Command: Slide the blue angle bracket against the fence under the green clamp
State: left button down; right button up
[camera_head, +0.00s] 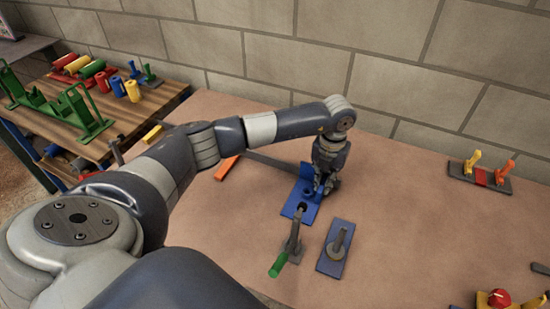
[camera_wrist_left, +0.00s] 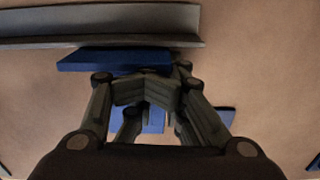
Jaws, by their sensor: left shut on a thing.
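The blue angle bracket (camera_head: 298,199) lies on the table in front of the wall, with its upright flange on the far side. My left gripper (camera_head: 325,189) points down at its right part and is shut on it. In the left wrist view, the bracket's flange (camera_wrist_left: 112,60) lies along the grey fence (camera_wrist_left: 100,22), very close; I cannot tell whether they touch. The fence (camera_head: 272,165) is partly hidden by my arm and the bracket in the head view. The green clamp (camera_head: 278,264), a grey toggle with a green handle, stands at the bracket's near end. My left gripper's fingers (camera_wrist_left: 147,108) hide part of the bracket.
A blue plate with a grey post (camera_head: 335,251) lies right of the clamp. An orange bar (camera_head: 227,167) lies left of the fence. A rack with yellow and orange handles (camera_head: 480,176) is far right. A wooden side table (camera_head: 135,118) holds coloured parts. The table's right middle is clear.

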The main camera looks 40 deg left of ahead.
pick_arm(q)
jog(key=shift+a+f, duration=0.15)
jog(key=shift+f, duration=0.2)
jog(key=shift+d, duration=0.8)
jog(key=shift+w+d, duration=0.15)
jog(key=c, duration=1.5)
grip_release()
jog(key=o, duration=0.3)
jog(key=shift+w+d, duration=0.1)
jog(key=shift+w, duration=0.05)
jog(key=shift+a, duration=0.35)
